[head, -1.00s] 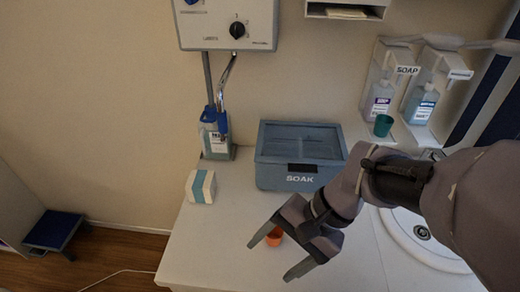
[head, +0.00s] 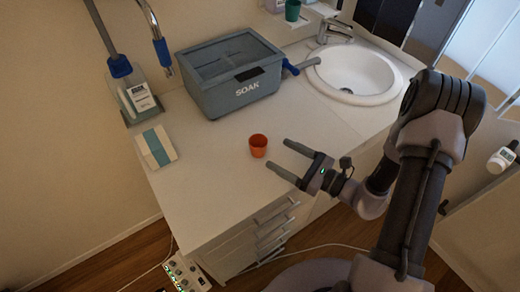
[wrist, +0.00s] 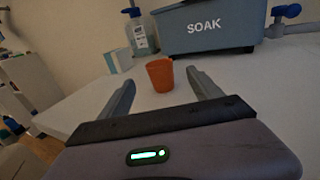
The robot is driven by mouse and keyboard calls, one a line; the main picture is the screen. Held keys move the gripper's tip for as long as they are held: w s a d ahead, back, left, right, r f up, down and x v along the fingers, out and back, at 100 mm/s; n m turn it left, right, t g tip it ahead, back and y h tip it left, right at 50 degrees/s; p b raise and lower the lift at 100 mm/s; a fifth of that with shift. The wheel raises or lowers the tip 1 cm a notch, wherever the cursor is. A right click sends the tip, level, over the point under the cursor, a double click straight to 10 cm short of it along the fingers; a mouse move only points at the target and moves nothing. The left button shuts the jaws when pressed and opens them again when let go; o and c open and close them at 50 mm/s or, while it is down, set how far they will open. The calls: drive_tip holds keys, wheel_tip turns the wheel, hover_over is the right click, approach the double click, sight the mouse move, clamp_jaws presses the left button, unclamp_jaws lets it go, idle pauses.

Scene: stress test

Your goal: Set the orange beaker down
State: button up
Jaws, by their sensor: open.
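The orange beaker (head: 258,146) stands upright on the white counter (head: 205,185), near its front edge. My gripper (head: 279,158) is open and empty, just to the right of the beaker in the head view. In the wrist view the beaker (wrist: 160,75) stands ahead of my open gripper (wrist: 161,82), seen between the two fingers. The fingers look clear of it.
The blue-grey SOAK bin (head: 228,80) stands behind the beaker. A white and teal box (head: 156,147) lies to the left, and a bottle (head: 140,98) behind it. A round sink (head: 353,72) is at the back right. A green cup (head: 292,10) stands further back.

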sight(258, 142)
drive_tip(key=b+x, duration=0.1)
drive_tip(key=x, duration=0.7)
drive_tip(key=shift+w+a+b, duration=0.2)
drive_tip(key=shift+a+b, duration=0.1)
drive_tip(key=shift+a, duration=0.05)
drive_tip(key=shift+r, duration=0.1)
drive_tip(key=c, duration=1.5)
